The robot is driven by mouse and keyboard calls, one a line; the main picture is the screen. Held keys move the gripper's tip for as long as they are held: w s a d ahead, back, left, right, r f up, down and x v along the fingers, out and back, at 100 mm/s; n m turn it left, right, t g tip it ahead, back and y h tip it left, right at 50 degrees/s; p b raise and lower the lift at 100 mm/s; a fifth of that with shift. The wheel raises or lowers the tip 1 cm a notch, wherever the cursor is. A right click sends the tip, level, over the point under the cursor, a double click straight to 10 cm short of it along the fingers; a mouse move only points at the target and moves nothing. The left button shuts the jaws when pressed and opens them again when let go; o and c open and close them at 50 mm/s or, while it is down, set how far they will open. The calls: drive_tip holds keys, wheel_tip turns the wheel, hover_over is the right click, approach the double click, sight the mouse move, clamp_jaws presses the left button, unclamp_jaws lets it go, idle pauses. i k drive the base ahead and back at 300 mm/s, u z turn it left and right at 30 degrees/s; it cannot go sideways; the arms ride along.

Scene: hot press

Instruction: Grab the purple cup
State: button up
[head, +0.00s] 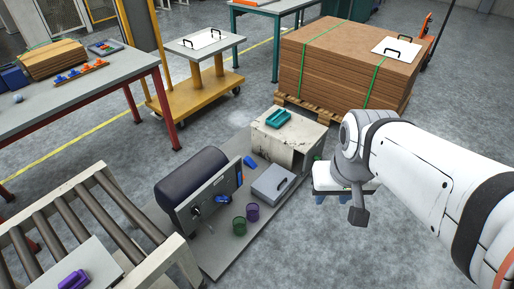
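The purple cup (252,212) stands on a low grey platform (214,256), right behind a green cup (239,227). It is small in the head view, and the green cup is close to it on its lower left. My gripper (333,198) is at the end of the white arm, to the right of the purple cup and apart from it. Its fingers are small and partly hidden under the wrist, so I cannot tell whether they are open or shut. No cup shows at the gripper.
A grey lidded box (272,185) lies behind the purple cup. A dark cylinder machine (192,180) with a front panel stands to the left. A worn cabinet (290,138) bears a teal tray (277,118). A roller conveyor (85,215) is at lower left. Floor right of the platform is clear.

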sight(253, 210)
drive_tip(key=u, duration=0.1)
drive_tip(key=i, duration=0.9)
drive_tip(key=z, duration=0.1)
